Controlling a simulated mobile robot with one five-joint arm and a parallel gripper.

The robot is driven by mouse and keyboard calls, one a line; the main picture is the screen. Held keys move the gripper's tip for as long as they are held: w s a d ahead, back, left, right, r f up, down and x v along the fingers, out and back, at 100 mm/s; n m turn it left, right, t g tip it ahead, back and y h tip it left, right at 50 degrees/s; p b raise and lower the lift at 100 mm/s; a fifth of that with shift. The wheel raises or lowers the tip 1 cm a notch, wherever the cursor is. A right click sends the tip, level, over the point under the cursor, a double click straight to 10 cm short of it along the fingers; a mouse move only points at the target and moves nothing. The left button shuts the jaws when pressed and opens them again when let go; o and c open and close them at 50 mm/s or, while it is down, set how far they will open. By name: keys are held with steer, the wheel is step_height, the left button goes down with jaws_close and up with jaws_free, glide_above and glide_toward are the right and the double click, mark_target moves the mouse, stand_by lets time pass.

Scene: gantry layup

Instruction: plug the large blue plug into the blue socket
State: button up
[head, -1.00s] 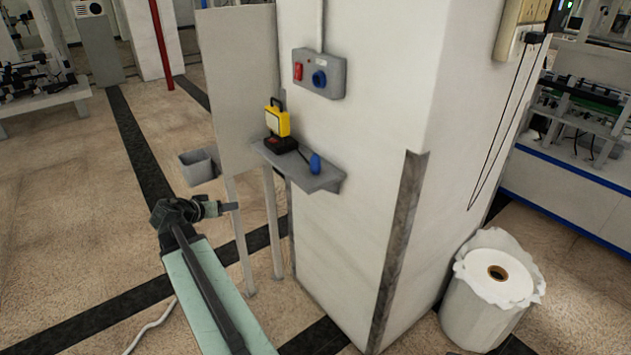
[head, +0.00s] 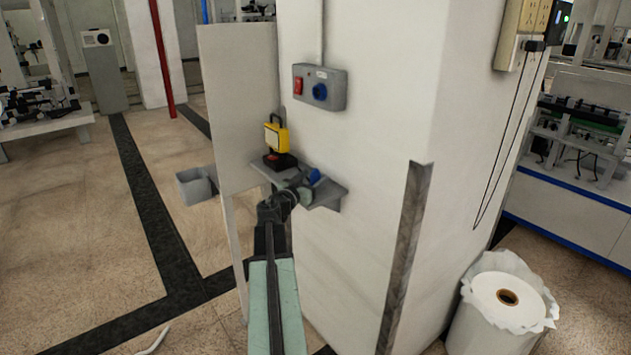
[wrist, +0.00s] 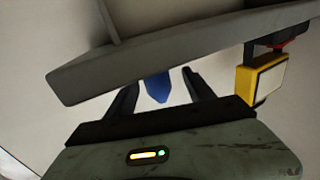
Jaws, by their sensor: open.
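The large blue plug (head: 314,176) is on the small grey shelf (head: 328,196) on the white pillar. My gripper (head: 304,184) is at the shelf beside the plug and hides part of it. In the wrist view the blue plug (wrist: 156,88) shows between the two spread fingers of my gripper (wrist: 159,80). The fingers look apart from the plug; I cannot tell how deep it sits between them. The round blue socket (head: 320,92) is on a grey wall box above the shelf and looks empty.
A yellow lamp (head: 276,134) on a dark base stands on the shelf, left of the plug. A red switch (head: 298,86) is beside the socket. A pale panel (head: 235,105) and a grey bin (head: 194,186) are at the left. A white roll (head: 500,310) stands at the lower right.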

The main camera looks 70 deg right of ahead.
steer(key=d, duration=0.2)
steer(key=s+d, duration=0.1)
steer(key=d, duration=0.1)
steer(key=shift+d, duration=0.1)
jaws_close()
steer(key=shift+r, duration=0.1)
